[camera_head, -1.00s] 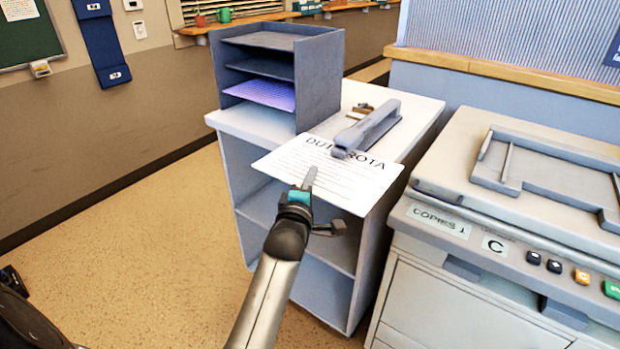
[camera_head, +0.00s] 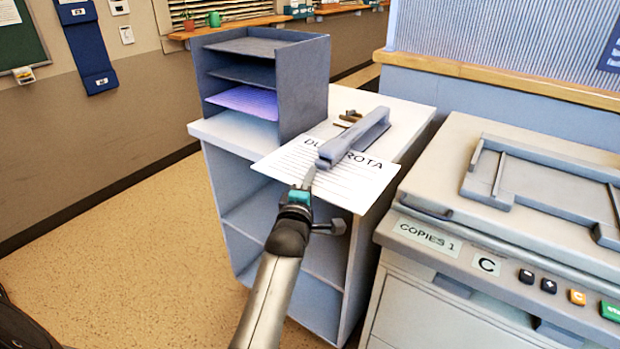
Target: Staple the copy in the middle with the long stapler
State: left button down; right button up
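The copy (camera_head: 290,163), a white sheet headed "DUTY ROTA", lies partly on the white cabinet top and sticks out past its front edge. The long grey-blue stapler (camera_head: 362,134) lies on the cabinet top, its near end over the sheet's heading and hiding some letters. I cannot tell whether the sheet is between its jaws or only under it. My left gripper (camera_head: 308,180) is at the sheet's near edge, one finger on top; the lower finger is hidden. It appears shut on the sheet. My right gripper is not in view.
A dark blue letter tray rack (camera_head: 312,92) with a lilac sheet (camera_head: 245,100) stands left of the stapler. A small brown and dark object (camera_head: 349,117) lies behind the stapler. The copier (camera_head: 450,185) stands close on the right.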

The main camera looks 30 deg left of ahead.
pick_arm(q)
jog(key=shift+w+r, duration=0.1)
jog(key=shift+w, duration=0.15)
jog(key=shift+d, duration=0.1)
jog(key=c, duration=1)
grip_release()
jog(key=shift+c, duration=0.9)
jog(key=shift+o, duration=1.3)
jog(key=shift+f, duration=0.2)
jog(key=shift+f, duration=0.15)
